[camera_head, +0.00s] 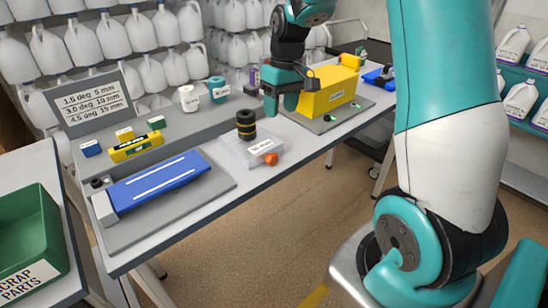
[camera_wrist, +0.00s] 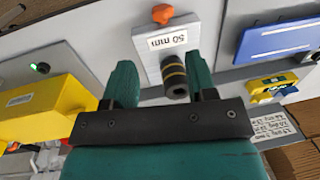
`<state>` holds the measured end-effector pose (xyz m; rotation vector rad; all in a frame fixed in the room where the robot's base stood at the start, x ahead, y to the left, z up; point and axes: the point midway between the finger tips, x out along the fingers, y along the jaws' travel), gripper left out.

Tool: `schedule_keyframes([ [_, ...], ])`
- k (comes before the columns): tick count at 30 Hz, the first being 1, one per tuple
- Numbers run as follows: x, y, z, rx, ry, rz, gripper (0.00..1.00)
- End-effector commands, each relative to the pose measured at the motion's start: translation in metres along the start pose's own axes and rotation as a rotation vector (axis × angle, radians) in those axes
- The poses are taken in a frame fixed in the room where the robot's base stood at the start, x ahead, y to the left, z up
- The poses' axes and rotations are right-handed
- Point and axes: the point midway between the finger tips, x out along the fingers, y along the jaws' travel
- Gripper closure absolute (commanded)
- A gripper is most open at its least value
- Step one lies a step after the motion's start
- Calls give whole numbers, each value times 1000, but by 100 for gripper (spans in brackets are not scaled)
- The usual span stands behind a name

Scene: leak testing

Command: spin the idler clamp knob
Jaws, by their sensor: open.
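An orange knob (camera_head: 271,158) sits at the front end of a pale block (camera_head: 236,148) labelled "50 mm". I take it for the idler clamp knob. A black roller with yellow bands (camera_head: 246,124) stands upright on the block. In the wrist view the knob (camera_wrist: 162,14) is at the top, beyond the label, and the roller (camera_wrist: 175,75) is nearer. My gripper (camera_head: 281,103) is open and empty, above and behind the block, to the right of the roller. In the wrist view its fingers (camera_wrist: 161,72) are apart, with the roller showing between them; neither finger visibly touches the knob.
A yellow box (camera_head: 328,92) stands on a grey plate right of my gripper. A blue conveyor (camera_head: 160,183) lies left of the block. Small bottles (camera_head: 189,98) and a yellow level (camera_head: 135,148) stand behind. The bench front edge is clear near the knob.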

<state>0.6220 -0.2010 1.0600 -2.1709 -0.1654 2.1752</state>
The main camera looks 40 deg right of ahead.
Motion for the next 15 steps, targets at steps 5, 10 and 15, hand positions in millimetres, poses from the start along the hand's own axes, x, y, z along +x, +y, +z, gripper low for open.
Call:
schedule_keyframes([
  [5, 41, -2, 1, -2, -7, -3, 48],
  [10, 81, -3, 1, -4, -8, -3, 48],
  [15, 116, -3, 1, -4, -6, -2, 48],
])
